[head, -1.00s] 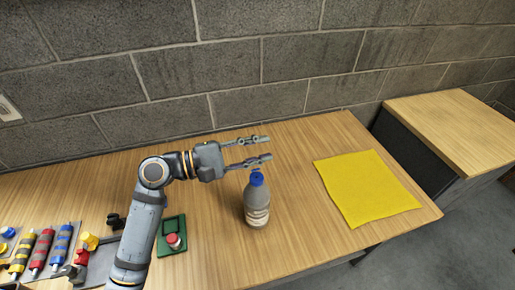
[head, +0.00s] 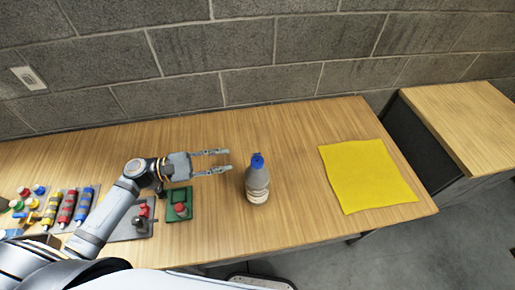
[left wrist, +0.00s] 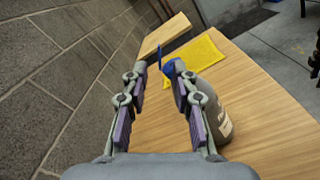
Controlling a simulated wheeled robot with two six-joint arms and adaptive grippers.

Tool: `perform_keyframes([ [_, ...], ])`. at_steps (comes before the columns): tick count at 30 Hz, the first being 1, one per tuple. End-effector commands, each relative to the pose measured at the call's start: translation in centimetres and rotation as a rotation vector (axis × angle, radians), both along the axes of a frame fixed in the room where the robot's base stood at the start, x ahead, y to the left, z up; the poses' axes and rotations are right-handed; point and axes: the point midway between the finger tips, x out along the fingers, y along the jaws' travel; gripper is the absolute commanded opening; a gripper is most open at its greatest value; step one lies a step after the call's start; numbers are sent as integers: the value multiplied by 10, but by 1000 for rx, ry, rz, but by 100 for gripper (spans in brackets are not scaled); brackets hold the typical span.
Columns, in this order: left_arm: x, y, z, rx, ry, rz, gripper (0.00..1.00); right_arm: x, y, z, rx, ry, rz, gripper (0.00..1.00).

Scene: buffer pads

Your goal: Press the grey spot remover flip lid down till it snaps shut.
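The grey spot remover bottle (head: 257,184) stands upright on the wooden table, with a blue cap (head: 257,161) on top. In the left wrist view the bottle (left wrist: 213,112) is partly hidden behind a finger. There the blue flip lid (left wrist: 156,54) seems to stick up from the cap, standing open. My left gripper (head: 222,160) is open and empty, to the left of the bottle at about cap height in the picture, with a gap between. In the left wrist view its fingertips (left wrist: 158,68) are apart. My right gripper is not in view.
A yellow cloth (head: 367,176) lies right of the bottle. A green box with a red button (head: 179,204) sits left of it, with several coloured cylinders (head: 68,206) farther left. A block wall (head: 240,60) rises behind. The table between bottle and cloth is clear.

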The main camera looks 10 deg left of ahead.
Motion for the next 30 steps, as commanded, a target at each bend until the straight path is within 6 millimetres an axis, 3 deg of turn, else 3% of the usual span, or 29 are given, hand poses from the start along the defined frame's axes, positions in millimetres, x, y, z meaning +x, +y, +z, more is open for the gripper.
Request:
perform_keyframes([
  [8,16,-45,6,-10,-4,2,28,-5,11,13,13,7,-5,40],
  [16,31,-86,5,-6,-1,2,28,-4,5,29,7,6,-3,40],
  [28,34,-96,1,-1,0,-1,28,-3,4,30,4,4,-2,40],
  [30,34,-96,1,-1,0,-1,20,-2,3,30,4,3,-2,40],
])
